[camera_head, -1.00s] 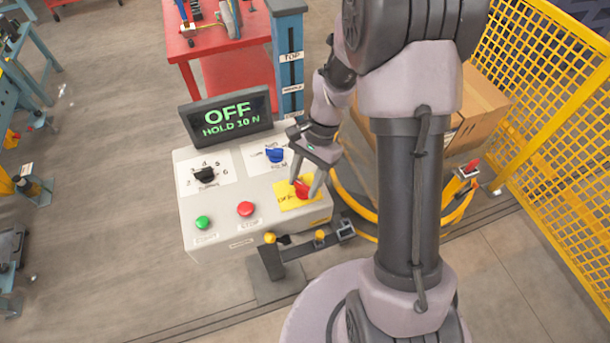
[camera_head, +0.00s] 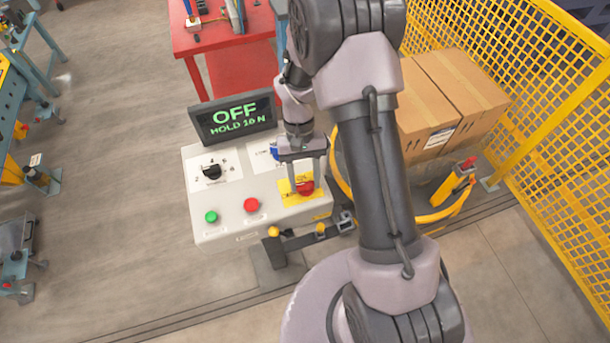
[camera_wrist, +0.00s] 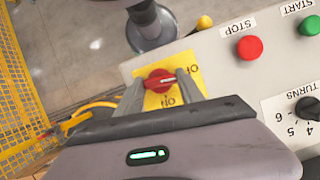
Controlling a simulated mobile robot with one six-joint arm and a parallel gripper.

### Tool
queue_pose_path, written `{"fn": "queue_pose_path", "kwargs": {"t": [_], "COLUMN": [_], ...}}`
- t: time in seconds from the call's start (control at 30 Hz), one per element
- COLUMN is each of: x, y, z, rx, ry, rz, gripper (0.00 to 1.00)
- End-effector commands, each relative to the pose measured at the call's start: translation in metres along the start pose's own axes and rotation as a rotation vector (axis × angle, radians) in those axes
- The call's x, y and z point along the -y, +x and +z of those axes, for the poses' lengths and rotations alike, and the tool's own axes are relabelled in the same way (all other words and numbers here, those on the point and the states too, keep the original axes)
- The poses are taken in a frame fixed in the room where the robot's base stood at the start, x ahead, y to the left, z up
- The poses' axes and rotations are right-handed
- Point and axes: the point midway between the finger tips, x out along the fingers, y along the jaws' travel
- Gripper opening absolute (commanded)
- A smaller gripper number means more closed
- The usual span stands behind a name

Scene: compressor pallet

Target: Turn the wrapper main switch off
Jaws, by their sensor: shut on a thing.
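The red main switch (camera_head: 306,187) sits on a yellow plate (camera_head: 287,199) at the right of the grey control panel (camera_head: 225,232). My gripper (camera_head: 307,180) reaches down over it, its fingers shut on the switch knob. In the wrist view the red knob (camera_wrist: 159,81) shows between the two fingers, its pale mark pointing right, toward a partly hidden label on the yellow plate (camera_wrist: 186,77). Another label, upside down, reads ON. The black display (camera_head: 235,117) behind the panel reads OFF and HOLD 10 N in green.
The panel also has a green start button (camera_head: 211,217), a red stop button (camera_head: 251,205), a black turns dial (camera_head: 212,171) and a blue knob (camera_head: 274,152) partly behind my gripper. Cartons (camera_head: 455,95) and a yellow mesh fence (camera_head: 545,110) stand to the right.

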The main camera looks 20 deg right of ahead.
Motion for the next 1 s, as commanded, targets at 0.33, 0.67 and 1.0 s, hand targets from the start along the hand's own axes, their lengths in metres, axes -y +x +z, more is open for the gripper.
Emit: {"fn": "queue_pose_path", "kwargs": {"t": [0.33, 0.67, 1.0], "x": [0.0009, 0.0011, 0.0011], "y": [-0.0008, -0.0003, -0.0001], "z": [0.0001, 0.0001, 0.0002], "rx": [-0.002, -0.002, -0.002], "ry": [-0.124, -0.15, -0.149], "rz": [0.052, 0.062, 0.061], "gripper": [0.04, 0.04, 0.62]}}
